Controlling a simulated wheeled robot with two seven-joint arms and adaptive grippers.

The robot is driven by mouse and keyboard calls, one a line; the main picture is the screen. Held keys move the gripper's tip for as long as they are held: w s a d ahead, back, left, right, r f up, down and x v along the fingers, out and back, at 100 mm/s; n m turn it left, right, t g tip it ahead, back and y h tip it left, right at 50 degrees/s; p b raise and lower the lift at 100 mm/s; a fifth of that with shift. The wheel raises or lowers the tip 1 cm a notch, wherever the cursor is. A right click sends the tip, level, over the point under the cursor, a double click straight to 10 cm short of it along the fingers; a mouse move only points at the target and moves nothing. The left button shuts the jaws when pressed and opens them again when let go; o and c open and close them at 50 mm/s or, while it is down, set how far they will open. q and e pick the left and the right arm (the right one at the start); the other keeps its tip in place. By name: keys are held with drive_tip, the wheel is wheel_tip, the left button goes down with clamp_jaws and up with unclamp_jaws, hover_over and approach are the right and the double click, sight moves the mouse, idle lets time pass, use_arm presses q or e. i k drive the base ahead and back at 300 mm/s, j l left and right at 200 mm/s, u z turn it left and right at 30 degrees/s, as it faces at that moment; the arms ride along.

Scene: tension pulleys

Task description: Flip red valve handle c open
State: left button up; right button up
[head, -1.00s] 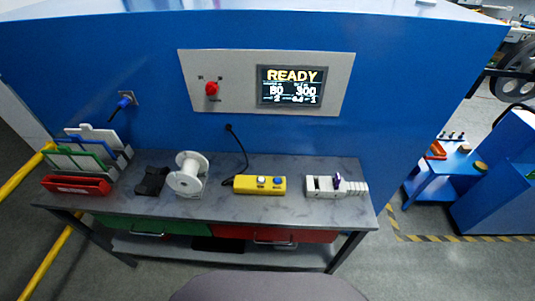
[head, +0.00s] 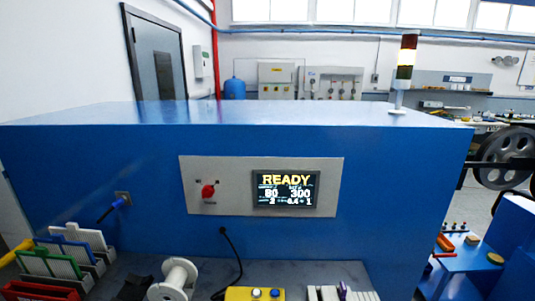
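I cannot make out a red valve handle marked c in the head view. A red knob (head: 208,191) sits on the grey control panel (head: 225,202) on the blue cabinet front. Small red-orange parts (head: 445,243) show on the blue side table (head: 466,262) at the right, too small to identify. A wall panel with several small dark fittings (head: 333,83) is far back, also too small to read. Neither of my grippers is in view.
The blue cabinet (head: 100,165) fills the middle, with a READY screen (head: 286,193). A workbench below it holds a white spool (head: 175,279), a yellow button box (head: 255,294) and racks at left. A large wheel (head: 507,155) is at right.

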sight(444, 255)
drive_tip(key=i+l+z, duration=0.1)
drive_tip(key=l+z, duration=0.15)
drive_tip(key=l, duration=0.2)
drive_tip(key=i+l+z, duration=0.15)
drive_tip(key=l+z, duration=0.15)
drive_tip(key=i+l+z, duration=0.25)
drive_tip(key=l, duration=0.25)
drive_tip(key=i+l+z, duration=0.25)
drive_tip(key=l, duration=0.15)
drive_tip(key=l+u, duration=0.9)
